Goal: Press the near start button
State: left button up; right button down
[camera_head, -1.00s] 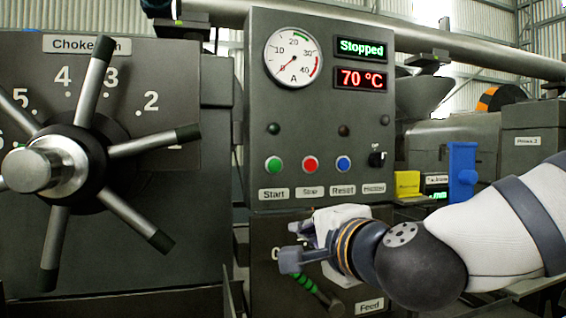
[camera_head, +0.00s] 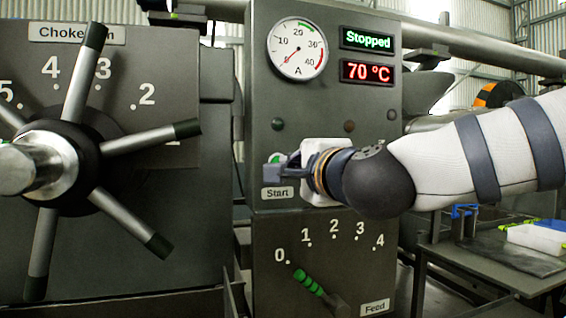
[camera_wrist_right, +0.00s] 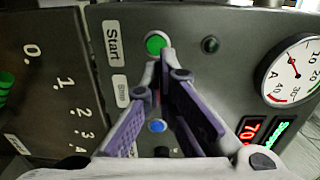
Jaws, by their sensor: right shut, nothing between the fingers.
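The near control panel (camera_head: 262,110) stands in the middle of the head view. Its green start button (camera_head: 279,158) is partly hidden behind my right gripper (camera_head: 270,170), above the "Start" label (camera_head: 277,194). In the right wrist view the green start button (camera_wrist_right: 156,44) lies just beyond the tips of my right gripper (camera_wrist_right: 162,58). The gripper is shut and empty. I cannot tell whether its tips touch the button. The display (camera_head: 369,39) reads "Stopped". The stop and reset buttons are hidden by my right arm in the head view. My left gripper is not in view.
A large spoked choke wheel (camera_head: 75,160) stands left of the panel. A feed lever with a green grip (camera_head: 308,283) is below the start button. A gauge (camera_head: 297,48) is above. A table (camera_head: 490,262) with a white tray (camera_head: 535,238) stands at the right.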

aim_at(278, 160)
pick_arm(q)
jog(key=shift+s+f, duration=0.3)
pick_arm(e)
jog(key=x, duration=0.7)
